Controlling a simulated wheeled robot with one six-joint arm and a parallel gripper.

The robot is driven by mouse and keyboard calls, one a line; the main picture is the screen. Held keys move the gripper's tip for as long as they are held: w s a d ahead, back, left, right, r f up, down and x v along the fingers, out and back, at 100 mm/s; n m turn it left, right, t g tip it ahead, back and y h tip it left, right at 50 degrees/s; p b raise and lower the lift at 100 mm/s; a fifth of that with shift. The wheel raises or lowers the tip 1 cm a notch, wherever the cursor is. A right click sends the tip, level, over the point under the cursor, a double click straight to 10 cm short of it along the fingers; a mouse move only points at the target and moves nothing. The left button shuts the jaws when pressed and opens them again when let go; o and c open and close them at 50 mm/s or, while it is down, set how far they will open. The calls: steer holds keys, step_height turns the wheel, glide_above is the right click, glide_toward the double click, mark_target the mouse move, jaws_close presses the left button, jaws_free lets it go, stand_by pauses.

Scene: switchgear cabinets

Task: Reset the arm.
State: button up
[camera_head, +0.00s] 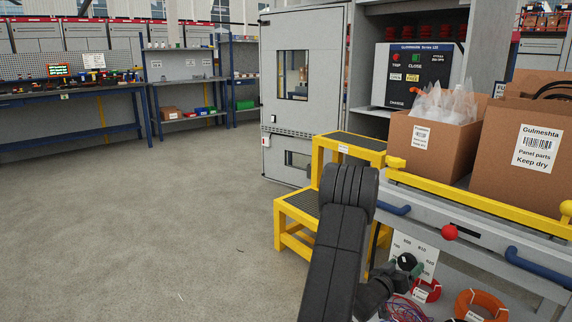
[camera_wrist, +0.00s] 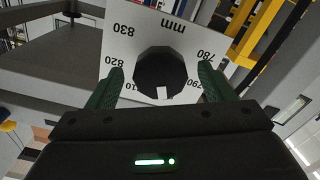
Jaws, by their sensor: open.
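My arm (camera_head: 342,225) reaches down at the lower middle of the head view, bent low beside the grey cart. My gripper (camera_wrist: 162,68) is open in the wrist view, with one green finger on each side of a black knob (camera_wrist: 162,74). Gaps show between the knob and both fingers. The knob sits on a white dial plate (camera_wrist: 118,42) marked in mm, with numbers from 780 to 830. In the head view the dial plate (camera_head: 428,250) hangs below the cart top, and the gripper is small and partly hidden beside it.
The cart has a yellow rail (camera_head: 480,200), a red knob (camera_head: 450,232) and blue handles (camera_head: 393,208). Cardboard boxes (camera_head: 425,150) stand on it. A yellow step stool (camera_head: 300,208) is close behind my arm. Orange cable coils (camera_head: 481,302) lie below. Open floor (camera_head: 150,220) is at left.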

steer(key=m, duration=0.4)
stand_by(0.3)
steer(key=shift+a, duration=0.1)
